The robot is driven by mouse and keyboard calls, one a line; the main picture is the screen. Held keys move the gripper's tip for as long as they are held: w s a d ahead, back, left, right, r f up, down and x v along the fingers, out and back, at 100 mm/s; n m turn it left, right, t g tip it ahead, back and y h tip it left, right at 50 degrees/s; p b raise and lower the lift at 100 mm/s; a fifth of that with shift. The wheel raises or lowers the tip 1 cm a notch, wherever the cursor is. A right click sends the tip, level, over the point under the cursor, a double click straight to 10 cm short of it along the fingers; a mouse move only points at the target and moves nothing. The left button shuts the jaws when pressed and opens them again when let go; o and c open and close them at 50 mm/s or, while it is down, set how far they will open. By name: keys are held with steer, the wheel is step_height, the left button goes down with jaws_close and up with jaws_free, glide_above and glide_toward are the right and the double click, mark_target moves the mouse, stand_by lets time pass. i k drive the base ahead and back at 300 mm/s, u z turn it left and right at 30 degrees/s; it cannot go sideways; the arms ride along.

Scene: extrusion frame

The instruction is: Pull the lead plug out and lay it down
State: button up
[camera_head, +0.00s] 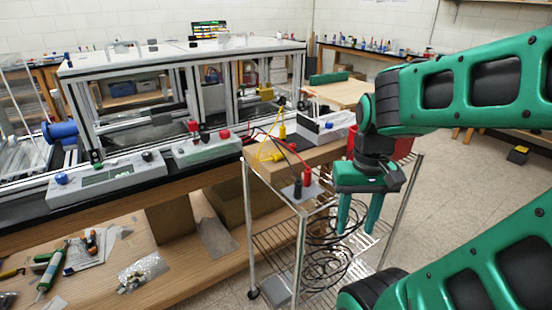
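A red plug (307,178) and a dark plug (297,190) stand upright side by side on a small grey plate (314,192) at the front of the cart top. Red and dark leads run up from them to the left. Yellow plugs (282,131) with a yellow lead show farther back near the bench; whether they are seated in anything is too small to tell. My gripper (358,225) points down to the right of the grey plate, with its two green fingers apart.
The wire-shelf cart (301,240) has a wooden top (325,154) with some bare room, and coiled black cables below. A grey instrument (208,148) and an aluminium extrusion frame (180,60) stand on the bench to the left.

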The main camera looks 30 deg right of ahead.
mark_target(282, 129)
steer(key=z, duration=0.7)
steer(key=i, duration=0.6)
steer(key=u, duration=0.7)
